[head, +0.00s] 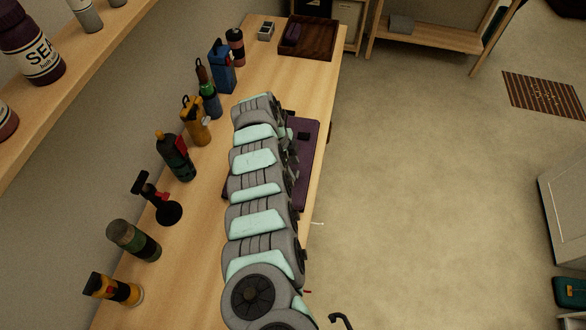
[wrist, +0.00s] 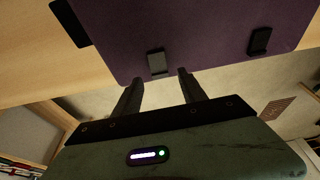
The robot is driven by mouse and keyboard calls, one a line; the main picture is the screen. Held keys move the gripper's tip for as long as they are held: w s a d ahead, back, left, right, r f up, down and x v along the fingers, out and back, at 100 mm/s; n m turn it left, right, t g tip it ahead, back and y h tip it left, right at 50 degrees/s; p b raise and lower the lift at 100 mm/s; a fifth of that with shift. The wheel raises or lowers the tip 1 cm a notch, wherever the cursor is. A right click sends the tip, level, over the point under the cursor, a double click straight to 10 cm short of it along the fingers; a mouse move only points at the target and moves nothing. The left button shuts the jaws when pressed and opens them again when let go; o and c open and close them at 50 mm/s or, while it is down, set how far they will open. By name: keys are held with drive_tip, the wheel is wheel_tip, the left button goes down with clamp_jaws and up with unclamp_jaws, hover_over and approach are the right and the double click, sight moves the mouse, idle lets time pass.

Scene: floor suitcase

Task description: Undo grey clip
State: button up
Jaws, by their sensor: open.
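A purple case (head: 308,140) lies on the wooden bench, partly hidden behind my arm in the head view. In the wrist view the purple case (wrist: 200,25) fills the top. A dark clip (wrist: 155,60) sits near its lower edge, just beyond my fingertips. A second dark clip (wrist: 259,40) is further right on the same side. Both look near black, so I cannot tell which is the grey one. My gripper (wrist: 161,76) is open and empty, its two fingers pointing at the nearer clip, apparently without touching it. My arm hides the gripper in the head view.
Several bottles and tools, including a blue can (head: 222,72) and a yellow bottle (head: 195,122), line the bench's wall side. A dark tray (head: 318,45) sits at the far end. A shelf (head: 100,45) overhangs at upper left. The floor right of the bench is clear nearby.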

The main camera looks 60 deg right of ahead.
drive_tip(key=b+v, duration=0.1)
drive_tip(key=v, duration=0.8)
drive_tip(key=shift+r, duration=0.2)
